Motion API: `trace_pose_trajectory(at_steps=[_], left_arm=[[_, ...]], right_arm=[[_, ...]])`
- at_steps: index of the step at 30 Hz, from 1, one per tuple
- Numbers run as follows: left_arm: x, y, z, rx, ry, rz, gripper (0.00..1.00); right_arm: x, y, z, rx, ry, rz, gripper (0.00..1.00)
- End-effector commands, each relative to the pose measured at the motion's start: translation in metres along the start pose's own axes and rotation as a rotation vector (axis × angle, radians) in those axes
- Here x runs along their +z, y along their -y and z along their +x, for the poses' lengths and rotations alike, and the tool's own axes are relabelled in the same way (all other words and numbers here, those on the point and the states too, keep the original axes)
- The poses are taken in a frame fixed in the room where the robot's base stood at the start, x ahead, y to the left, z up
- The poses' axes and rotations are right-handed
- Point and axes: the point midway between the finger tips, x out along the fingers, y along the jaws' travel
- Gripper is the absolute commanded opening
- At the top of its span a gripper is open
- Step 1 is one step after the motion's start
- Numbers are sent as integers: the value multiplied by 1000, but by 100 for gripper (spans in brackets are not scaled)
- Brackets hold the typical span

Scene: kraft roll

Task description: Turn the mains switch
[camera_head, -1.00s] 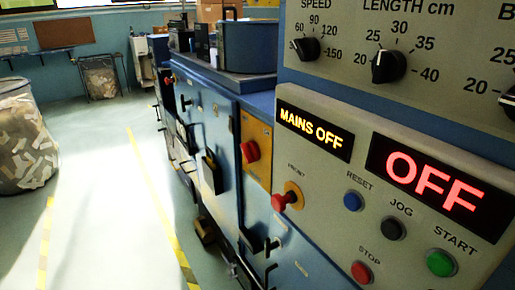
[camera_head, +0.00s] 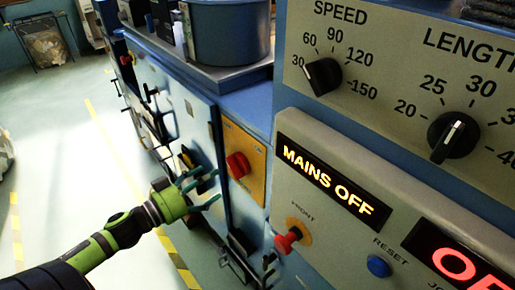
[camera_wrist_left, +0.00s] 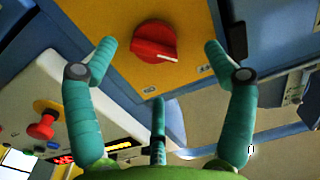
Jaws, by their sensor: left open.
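The mains switch is a red rotary knob (camera_head: 238,165) on a yellow plate (camera_head: 255,184) on the side of the blue machine. In the left wrist view the red knob (camera_wrist_left: 154,42) has a white pointer line aimed to the right of the picture. My left gripper (camera_head: 212,186) is open, just left of the knob and apart from it. In the left wrist view its green fingers (camera_wrist_left: 158,50) spread on either side of the knob without touching it. A display (camera_head: 335,184) reads "MAINS OFF". My right gripper is not in view.
A red mushroom button (camera_head: 287,240) on a yellow disc sits below right of the switch, on the control panel. A blue reset button (camera_head: 379,266) and the speed dial (camera_head: 322,76) are farther right. The floor (camera_head: 60,180) at left is clear.

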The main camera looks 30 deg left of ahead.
Motion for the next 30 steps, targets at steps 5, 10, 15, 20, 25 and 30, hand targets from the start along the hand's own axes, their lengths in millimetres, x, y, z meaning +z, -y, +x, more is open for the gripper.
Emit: trace_pose_trajectory(at_steps=[5, 10, 15, 20, 25, 30], left_arm=[[-14, -8, 8, 31, -19, -2, 84], [-15, -8, 28, 29, -20, 0, 84], [-16, -9, 50, 28, -20, 1, 84], [-15, -9, 65, 27, -18, -1, 84], [-14, -9, 72, 26, -16, -1, 84], [-13, -10, 73, 27, -15, -1, 84]], right_arm=[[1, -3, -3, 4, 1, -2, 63], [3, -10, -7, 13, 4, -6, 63], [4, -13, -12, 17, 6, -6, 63], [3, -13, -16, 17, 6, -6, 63], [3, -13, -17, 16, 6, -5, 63], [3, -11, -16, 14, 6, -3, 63]])
